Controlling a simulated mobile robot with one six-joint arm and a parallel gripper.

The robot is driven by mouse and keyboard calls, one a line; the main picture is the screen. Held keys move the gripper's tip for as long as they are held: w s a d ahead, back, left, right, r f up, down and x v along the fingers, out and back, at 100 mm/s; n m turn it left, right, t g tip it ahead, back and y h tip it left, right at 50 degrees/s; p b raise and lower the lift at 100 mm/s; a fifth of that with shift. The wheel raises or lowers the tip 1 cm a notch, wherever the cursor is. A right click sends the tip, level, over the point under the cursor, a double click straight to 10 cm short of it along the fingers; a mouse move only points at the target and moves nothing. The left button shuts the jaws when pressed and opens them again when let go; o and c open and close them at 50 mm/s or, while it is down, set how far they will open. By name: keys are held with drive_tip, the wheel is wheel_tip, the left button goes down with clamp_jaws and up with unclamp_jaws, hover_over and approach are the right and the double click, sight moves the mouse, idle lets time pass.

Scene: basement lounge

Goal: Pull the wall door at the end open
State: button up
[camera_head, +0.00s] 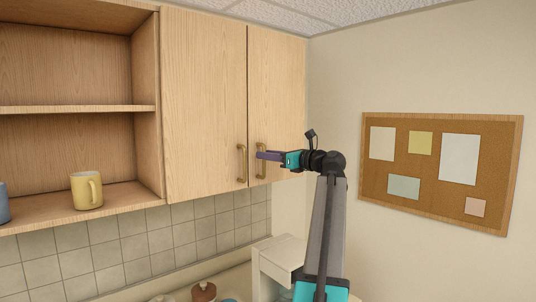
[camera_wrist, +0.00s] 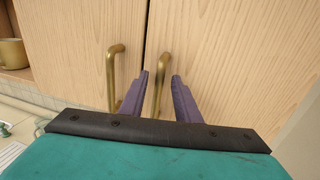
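The end wall door (camera_head: 280,100) is the rightmost light-wood cabinet door, and it is closed. Its brass bar handle (camera_head: 261,171) stands upright near the door's lower left edge. In the wrist view this handle (camera_wrist: 163,72) shows between the two purple fingers of my gripper (camera_wrist: 160,78), with a gap visible on either side. My gripper (camera_head: 260,156) is open at the handle and overlaps part of it in the head view. Whether a finger touches the handle I cannot tell.
The neighbouring door (camera_head: 203,100) is closed, its brass handle (camera_head: 242,165) close to my gripper's left. Open shelves at left hold a yellow mug (camera_head: 87,190). A corkboard (camera_head: 440,160) hangs on the right wall. A white boxy object (camera_head: 280,255) stands below.

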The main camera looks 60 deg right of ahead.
drive_tip(key=shift+c, duration=0.4)
clamp_jaws()
drive_tip(key=shift+s, duration=0.1)
